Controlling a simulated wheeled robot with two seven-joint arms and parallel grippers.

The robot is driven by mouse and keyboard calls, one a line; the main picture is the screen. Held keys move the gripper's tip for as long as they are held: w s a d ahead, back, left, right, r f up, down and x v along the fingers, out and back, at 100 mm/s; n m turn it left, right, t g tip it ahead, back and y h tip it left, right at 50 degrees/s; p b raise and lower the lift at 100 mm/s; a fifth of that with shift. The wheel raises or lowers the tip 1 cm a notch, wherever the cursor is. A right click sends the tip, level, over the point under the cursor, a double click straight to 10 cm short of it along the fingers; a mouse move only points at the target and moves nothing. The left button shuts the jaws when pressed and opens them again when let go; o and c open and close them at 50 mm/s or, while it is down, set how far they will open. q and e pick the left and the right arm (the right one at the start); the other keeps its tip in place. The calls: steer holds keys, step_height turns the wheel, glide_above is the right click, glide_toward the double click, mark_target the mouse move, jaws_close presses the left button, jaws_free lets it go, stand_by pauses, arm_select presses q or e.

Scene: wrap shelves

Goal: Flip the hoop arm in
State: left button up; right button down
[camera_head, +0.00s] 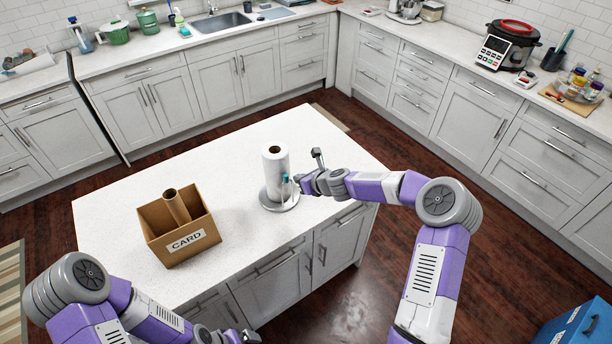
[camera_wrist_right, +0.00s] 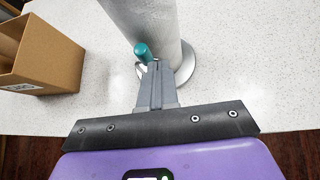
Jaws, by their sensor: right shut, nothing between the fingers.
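A white paper roll (camera_head: 274,160) stands upright on a holder with a round grey base (camera_head: 279,203) on the white island top. The hoop arm's teal tip (camera_head: 285,178) shows at the roll's right side; in the right wrist view the teal tip (camera_wrist_right: 142,51) stands beside the roll (camera_wrist_right: 145,25), just beyond my fingers. My right gripper (camera_head: 297,178) is shut and empty, its fingertips (camera_wrist_right: 154,68) close to the teal tip; touching or apart I cannot tell. The fingers partly hide the metal below it. My left gripper (camera_head: 240,336) is low at the bottom edge, its jaws unclear.
An open cardboard box (camera_head: 190,250) marked CARD stands left of the holder with a brown cardboard tube (camera_head: 177,207) in it. The rest of the island top (camera_head: 130,195) is mostly clear. Counters run along the back and right. A blue bin (camera_head: 580,325) is at the lower right.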

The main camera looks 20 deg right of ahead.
steer(key=s+d+r, duration=0.1)
steer(key=s+r, duration=0.2)
steer(key=r, duration=0.2)
steer(key=s+d+r+p, duration=0.1)
steer(key=s+d+r, duration=0.1)
steer(key=s+r, duration=0.2)
step_height(320, 180, up, 2)
steer(key=shift+d+r, duration=0.2)
steer(key=s+a+f+n+g+b, duration=0.25)
steer(key=s+f+n, duration=0.2)
steer(key=f, duration=0.55)
steer(key=s+a+f+n+g+b, duration=0.1)
steer(key=s+a+f+n+b, duration=0.3)
steer(key=f, duration=0.5)
steer(key=s+a+f+n+g+b, duration=0.2)
steer(key=s+f+n, duration=0.25)
steer(key=f, duration=0.55)
steer(key=s+a+f+n+g+b, duration=0.2)
steer(key=s+f+n+b, duration=0.1)
steer(key=s+f+n, duration=0.5)
steer(key=s+a+f+n+g+b, duration=0.2)
steer(key=s+a+f+n+b, duration=0.1)
steer(key=s+f+n, duration=0.5)
steer(key=shift+s+a+f+b, duration=0.3)
steer(key=shift+s+b, duration=0.2)
steer(key=shift+s, duration=0.75)
